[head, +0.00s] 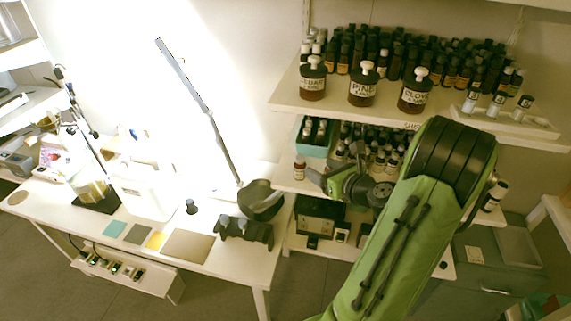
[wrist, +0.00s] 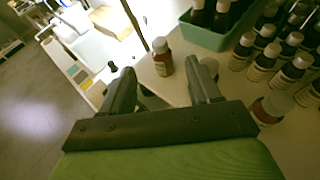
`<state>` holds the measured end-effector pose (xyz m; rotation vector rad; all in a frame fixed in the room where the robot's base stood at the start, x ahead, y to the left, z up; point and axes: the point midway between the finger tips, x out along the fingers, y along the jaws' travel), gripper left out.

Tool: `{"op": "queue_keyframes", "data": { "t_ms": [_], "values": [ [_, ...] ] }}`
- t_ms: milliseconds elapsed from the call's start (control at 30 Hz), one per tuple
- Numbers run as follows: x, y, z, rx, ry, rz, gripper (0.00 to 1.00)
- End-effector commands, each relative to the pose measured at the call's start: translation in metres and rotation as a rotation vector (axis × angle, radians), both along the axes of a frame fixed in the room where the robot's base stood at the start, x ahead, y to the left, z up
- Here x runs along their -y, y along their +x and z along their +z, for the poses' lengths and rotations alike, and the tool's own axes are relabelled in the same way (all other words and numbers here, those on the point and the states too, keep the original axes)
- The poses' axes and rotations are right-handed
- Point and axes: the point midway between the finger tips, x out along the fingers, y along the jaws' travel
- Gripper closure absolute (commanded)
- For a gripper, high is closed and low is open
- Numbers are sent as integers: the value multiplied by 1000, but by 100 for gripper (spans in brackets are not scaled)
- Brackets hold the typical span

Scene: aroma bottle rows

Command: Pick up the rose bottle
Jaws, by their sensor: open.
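A small brown-red bottle with a white cap and pale label (wrist: 163,60) stands upright near the shelf edge in the wrist view. It also shows in the head view (head: 300,168), left of my gripper. Its label is too small to read, so I cannot confirm that it is the rose bottle. My gripper (wrist: 161,75) is open and empty, its two fingers pointing toward this bottle. The bottle appears between the fingertips but a little beyond them. In the head view my gripper (head: 316,178) is at the middle shelf, partly hidden by my arm.
A green bin with dark bottles (wrist: 208,33) stands just behind the small bottle. Rows of labelled bottles (wrist: 265,65) crowd the right. The upper shelf (head: 300,106) hangs above, with large PINE and CLOVE jars. A white worktable (head: 90,226) lies left, with a lamp.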

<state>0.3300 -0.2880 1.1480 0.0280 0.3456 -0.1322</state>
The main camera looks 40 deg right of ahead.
Motion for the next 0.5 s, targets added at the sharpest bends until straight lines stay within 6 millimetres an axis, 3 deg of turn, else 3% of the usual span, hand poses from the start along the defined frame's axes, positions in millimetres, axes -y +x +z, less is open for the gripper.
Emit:
{"op": "queue_keyframes", "data": {
  "t_ms": [200,500],
  "values": [
    [4,53,-20,0,-3,10,38],
    [9,94,-37,-2,-4,10,38]
  ]
}}
